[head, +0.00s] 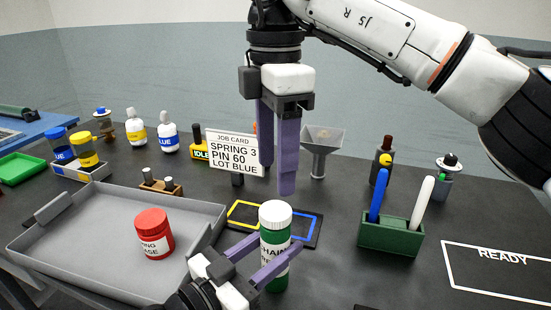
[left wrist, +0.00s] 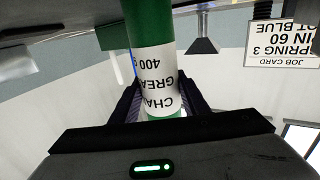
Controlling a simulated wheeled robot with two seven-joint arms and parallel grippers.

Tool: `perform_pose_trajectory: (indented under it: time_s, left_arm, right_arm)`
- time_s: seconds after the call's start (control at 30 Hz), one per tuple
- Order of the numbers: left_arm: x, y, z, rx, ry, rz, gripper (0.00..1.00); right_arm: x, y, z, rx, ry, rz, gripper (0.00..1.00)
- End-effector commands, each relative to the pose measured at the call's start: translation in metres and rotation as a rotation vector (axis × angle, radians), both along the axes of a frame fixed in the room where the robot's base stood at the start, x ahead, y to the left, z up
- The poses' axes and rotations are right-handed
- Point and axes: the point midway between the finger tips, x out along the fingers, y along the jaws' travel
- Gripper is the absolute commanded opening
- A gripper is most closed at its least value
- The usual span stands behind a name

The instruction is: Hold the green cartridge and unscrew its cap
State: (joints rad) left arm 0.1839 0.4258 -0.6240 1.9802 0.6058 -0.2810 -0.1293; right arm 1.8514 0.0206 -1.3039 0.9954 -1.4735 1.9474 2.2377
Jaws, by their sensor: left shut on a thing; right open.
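The green cartridge (head: 273,238) stands upright near the front of the table, with a ribbed white cap (head: 275,212) on top. My left gripper (head: 262,262) is shut on the cartridge's body below the cap. In the left wrist view the cartridge (left wrist: 155,62) appears upside down between the fingers, its white label showing; the cap is out of that view. My right gripper (head: 277,180) points straight down above the cap, its purple fingers apart and empty. It appears clear of the cap.
A grey tray (head: 90,262) with a red jar (head: 154,234) lies to the left. A job card (head: 236,152) and a funnel (head: 322,150) stand behind. A green holder (head: 390,236) with pens is right. The READY outline (head: 503,254) encloses bare table.

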Motion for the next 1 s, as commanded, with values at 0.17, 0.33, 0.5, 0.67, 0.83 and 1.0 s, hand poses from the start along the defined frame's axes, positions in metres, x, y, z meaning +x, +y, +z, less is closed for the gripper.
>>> perform_pose_trajectory:
  time_s: [0.17, 0.33, 0.5, 0.67, 0.83, 1.0]
  left_arm:
    - [0.0, 0.0, 0.0, 0.0, 0.0, 0.0, 0.0]
    - [0.0, 0.0, 0.0, 0.0, 0.0, 0.0, 0.0]
    - [0.0, 0.0, 0.0, 0.0, 0.0, 0.0, 0.0]
    - [0.0, 0.0, 0.0, 0.0, 0.0, 0.0, 0.0]
    - [0.0, 0.0, 0.0, 0.0, 0.0, 0.0, 0.0]
    - [0.0, 0.0, 0.0, 0.0, 0.0, 0.0, 0.0]
  right_arm:
    - [0.0, 0.0, 0.0, 0.001, 0.0, -0.213, 0.57]
    - [0.0, -0.001, -0.005, 0.0, 0.002, -0.286, 0.57]
    - [0.0, -0.001, -0.027, -0.001, 0.004, -0.288, 0.57]
    - [0.0, -0.001, -0.052, -0.001, 0.004, -0.287, 0.57]
    - [0.0, 0.0, -0.072, 0.0, 0.002, -0.287, 0.57]
    - [0.0, -0.001, -0.08, 0.001, 0.001, -0.287, 0.57]
